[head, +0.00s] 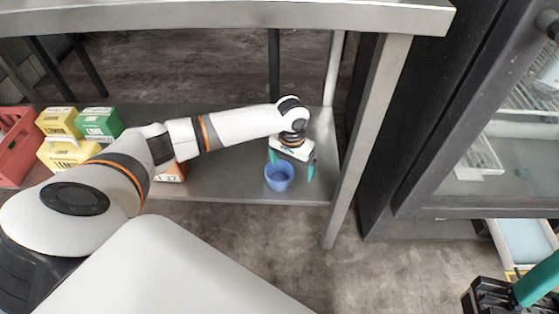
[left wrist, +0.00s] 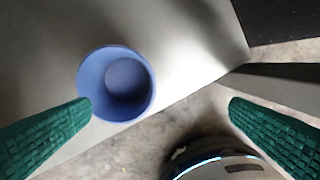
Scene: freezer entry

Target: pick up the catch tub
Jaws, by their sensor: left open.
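The catch tub is a small blue round tub (head: 279,178), empty and upright on the lower metal shelf near its front right corner. My left gripper (head: 292,170) is open above and just behind it, with its green fingers pointing down. In the left wrist view the tub (left wrist: 117,84) is left of centre, close to the left finger, and the gap between the fingers (left wrist: 160,112) is empty. I cannot tell whether that finger touches the tub. A green part of my right gripper (head: 538,282) shows at the lower right corner, cut off by the frame.
The steel shelf (head: 235,185) runs under a worktop (head: 230,15), with a leg (head: 365,140) right of the tub. Yellow and green boxes (head: 98,124) and a red crate (head: 18,145) stand on the left. A dark-framed glass door (head: 480,130) is at right.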

